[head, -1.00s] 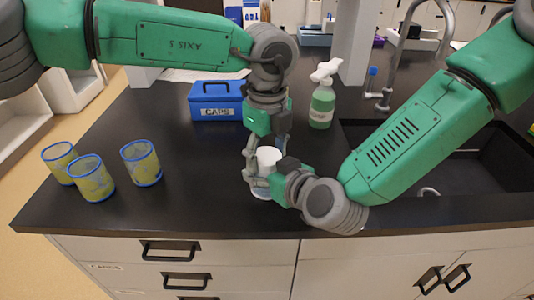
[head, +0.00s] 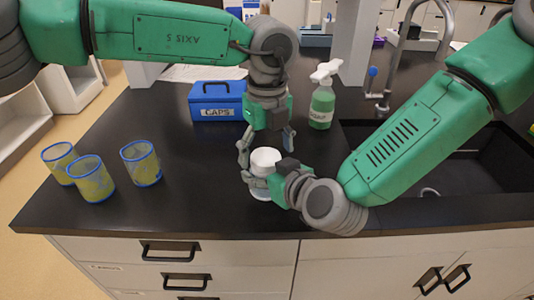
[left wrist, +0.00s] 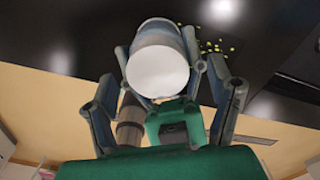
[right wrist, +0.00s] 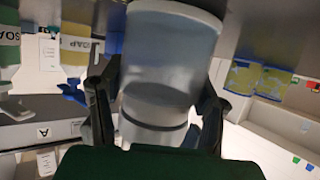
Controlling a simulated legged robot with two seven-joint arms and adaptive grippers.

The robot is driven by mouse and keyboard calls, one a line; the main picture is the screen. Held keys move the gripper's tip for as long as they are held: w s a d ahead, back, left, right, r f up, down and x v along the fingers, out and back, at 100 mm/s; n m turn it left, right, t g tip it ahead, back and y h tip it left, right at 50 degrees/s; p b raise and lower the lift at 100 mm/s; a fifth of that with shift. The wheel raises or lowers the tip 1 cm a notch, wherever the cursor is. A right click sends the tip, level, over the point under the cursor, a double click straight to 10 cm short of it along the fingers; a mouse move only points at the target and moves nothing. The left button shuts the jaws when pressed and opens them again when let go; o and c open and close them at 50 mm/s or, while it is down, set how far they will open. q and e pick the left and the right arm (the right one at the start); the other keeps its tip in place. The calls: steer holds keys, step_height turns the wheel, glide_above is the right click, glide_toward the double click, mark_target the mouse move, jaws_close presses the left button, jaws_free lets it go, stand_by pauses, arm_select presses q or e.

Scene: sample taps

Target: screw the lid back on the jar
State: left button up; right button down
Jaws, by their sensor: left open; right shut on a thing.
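The jar (head: 262,187) is clear and upright, low over or on the black counter near its front edge. The white lid (head: 265,157) sits on its top; how tightly it is seated cannot be told. The lid faces the camera in the left wrist view (left wrist: 158,71). My right gripper (head: 262,181) is shut on the jar's body from the side; the jar fills the right wrist view (right wrist: 168,60), upside down. My left gripper (head: 266,147) points down above the lid, its fingers spread wide on either side and clear of it.
Three yellow-green cups with blue rims (head: 92,180) stand at the left. A sink (head: 470,175) lies at the right. The counter between cups and jar is clear.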

arm_select(q)
step_height(320, 180, up, 3)
steer(key=shift+r, duration=0.2)
steer(key=shift+r, duration=0.1)
steer(key=shift+c, duration=0.2)
step_height(320, 180, up, 3)
steer(key=n, duration=0.3)
steer(key=shift+r, duration=0.15)
steer(key=shift+f, duration=4.05)
